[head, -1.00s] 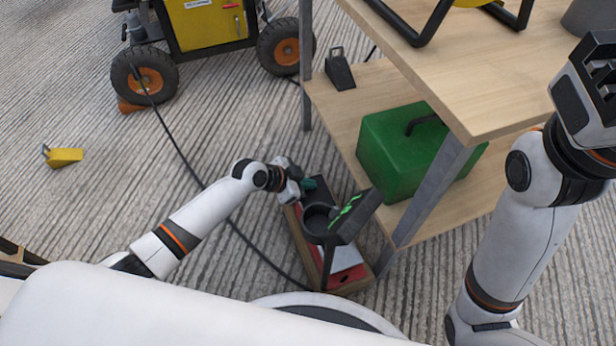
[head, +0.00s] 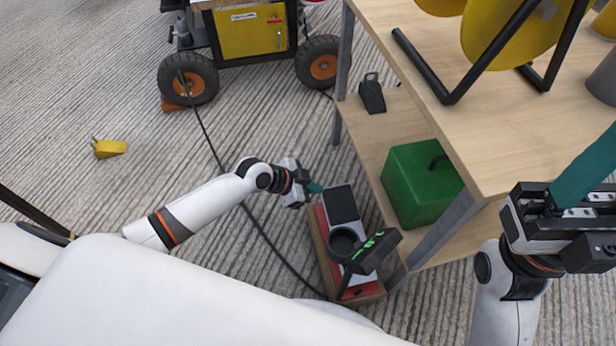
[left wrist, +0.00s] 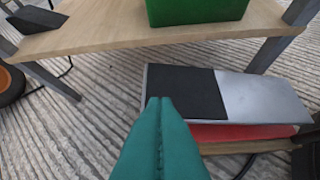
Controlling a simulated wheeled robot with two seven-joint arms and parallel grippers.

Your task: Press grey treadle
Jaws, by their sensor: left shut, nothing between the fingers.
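The grey treadle (left wrist: 262,97) is a sloping plate with a black pad (left wrist: 185,92) at one end, over a red base on a wooden board. In the head view its black pad (head: 341,204) lies just right of my left gripper (head: 317,188). My left gripper is shut and empty. In the left wrist view its teal fingertips (left wrist: 160,102) overlap the pad's left end; I cannot tell whether they touch it. My right gripper (head: 590,165) is raised at the right edge, away from the treadle; its fingertips are cut off.
A black ring (head: 345,243) and a panel with green marks (head: 375,250) stand over the treadle's near end. A wooden shelf unit (head: 500,130) with a green box (head: 420,185) stands close on the right. A black cable (head: 255,225) crosses the ground left of the treadle.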

